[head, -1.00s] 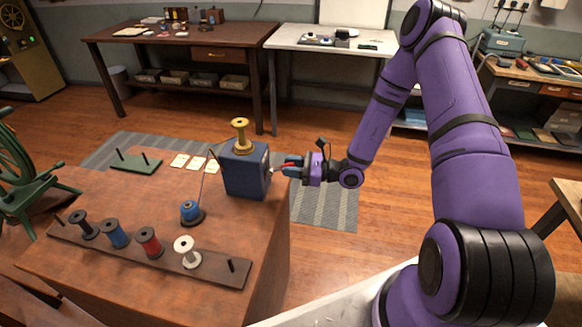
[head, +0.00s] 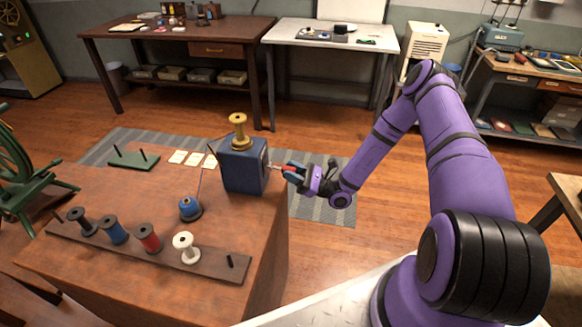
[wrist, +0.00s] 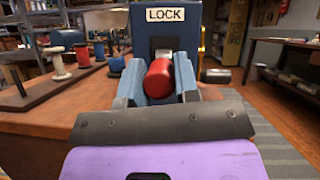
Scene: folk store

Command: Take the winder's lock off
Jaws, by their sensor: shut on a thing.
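The winder (head: 243,170) is a blue box with a brass-coloured spool (head: 239,132) on top, standing at the right edge of the wooden table. In the wrist view its side (wrist: 168,40) carries a white label reading LOCK (wrist: 166,15). Below the label is a red lock handle (wrist: 158,78), which sits between my fingers. My gripper (head: 287,169) is at the winder's right side, shut on the red handle. In the wrist view the blue fingers (wrist: 158,85) flank the handle on both sides. The handle's far end is mostly hidden.
A rack (head: 150,250) with black, blue, red and white spools lies along the table front. A blue spool (head: 190,208) stands left of the winder, with a thread rising beside it. White cards (head: 193,159) lie behind. Open floor lies to the right.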

